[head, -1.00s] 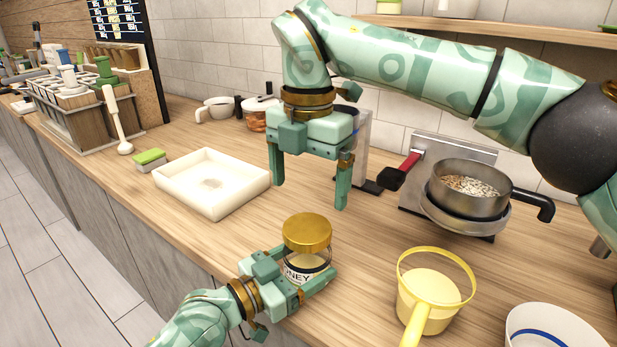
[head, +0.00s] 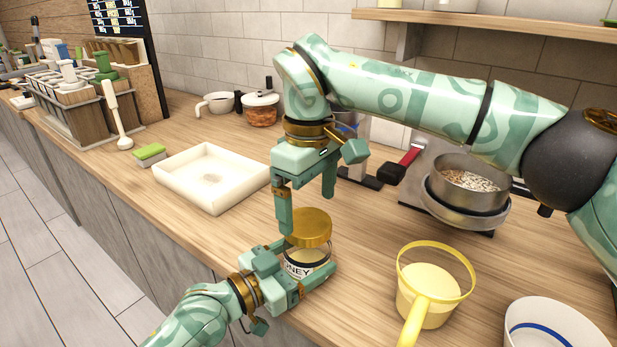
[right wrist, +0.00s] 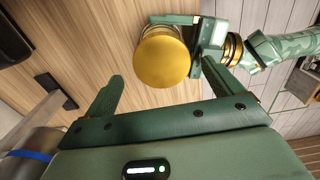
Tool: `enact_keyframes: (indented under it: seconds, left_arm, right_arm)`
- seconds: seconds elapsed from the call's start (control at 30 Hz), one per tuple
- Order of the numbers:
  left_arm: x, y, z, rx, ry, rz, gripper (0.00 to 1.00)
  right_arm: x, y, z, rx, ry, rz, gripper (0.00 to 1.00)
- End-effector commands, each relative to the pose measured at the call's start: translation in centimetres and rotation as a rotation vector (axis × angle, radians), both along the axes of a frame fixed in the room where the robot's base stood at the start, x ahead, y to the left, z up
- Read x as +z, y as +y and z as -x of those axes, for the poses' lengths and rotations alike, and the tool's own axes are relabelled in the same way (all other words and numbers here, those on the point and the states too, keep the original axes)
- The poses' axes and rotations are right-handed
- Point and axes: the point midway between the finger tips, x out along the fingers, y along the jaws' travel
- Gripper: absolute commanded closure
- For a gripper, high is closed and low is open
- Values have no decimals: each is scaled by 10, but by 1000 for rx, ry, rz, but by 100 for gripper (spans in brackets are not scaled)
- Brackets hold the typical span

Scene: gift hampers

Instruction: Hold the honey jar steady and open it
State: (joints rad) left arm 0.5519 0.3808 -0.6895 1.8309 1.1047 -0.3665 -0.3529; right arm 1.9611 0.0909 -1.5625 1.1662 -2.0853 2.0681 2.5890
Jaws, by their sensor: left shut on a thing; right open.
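The honey jar (head: 302,269) stands upright near the front edge of the counter, with a label reading "NEY" in part. Its gold lid (head: 310,228) sits on top and also shows as a gold disc in the right wrist view (right wrist: 162,57). My left gripper (head: 307,262) is shut on the jar's body, below the lid. My right gripper (head: 306,203) is open and points down just above the lid. In the right wrist view its fingertips (right wrist: 168,82) are spread, with the lid beyond and between them. I cannot tell whether a finger touches the lid.
A white tray (head: 176,193) lies to the left, with a green and white sponge (head: 148,155) beside it. A yellow handled cup (head: 428,303) and a white bowl (head: 545,340) stand at the right. A metal pan (head: 468,180) is behind. Bare counter lies right of the jar.

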Motion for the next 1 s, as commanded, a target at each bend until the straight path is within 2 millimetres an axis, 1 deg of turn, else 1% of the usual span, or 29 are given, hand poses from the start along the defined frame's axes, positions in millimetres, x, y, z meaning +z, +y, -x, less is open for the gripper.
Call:
enact_keyframes:
  seconds: [0.03,0.1,0.2,0.3,0.53,0.57,0.6,0.67,0.7,0.73,0.9,0.97,1.0]
  left_arm:
    - [-2,0,0,0,2,-3,90]
    - [-2,0,0,0,2,-3,90]
    - [-2,0,0,0,2,-3,90]
    - [-2,0,0,0,2,-3,90]
    - [-2,0,0,0,2,-3,90]
    - [-2,0,0,0,2,-3,90]
    - [-2,0,0,0,2,-3,90]
    - [-2,0,0,0,2,-3,90]
    - [-2,0,0,0,2,-3,90]
    - [-2,0,0,0,2,-3,90]
    - [-2,0,0,0,2,-3,90]
    - [-2,0,0,0,2,-3,90]
    - [-2,0,0,0,2,-3,90]
  right_arm:
    - [-9,0,1,2,3,-1,8]
    - [-18,0,0,1,1,0,8]
    - [-28,0,0,2,1,0,8]
    - [-33,0,0,2,1,-1,8]
    - [-33,0,0,2,-1,-1,8]
    - [-33,0,0,2,-1,-1,11]
    - [-33,0,0,2,-1,-1,22]
    - [-33,0,0,2,-1,-1,39]
    - [-33,0,0,2,-1,-1,50]
    - [-33,0,0,2,-1,0,56]
    - [-33,-1,-1,4,-3,0,56]
    - [-33,-1,-1,33,-4,1,56]
    - [-33,-1,-2,80,-5,1,56]
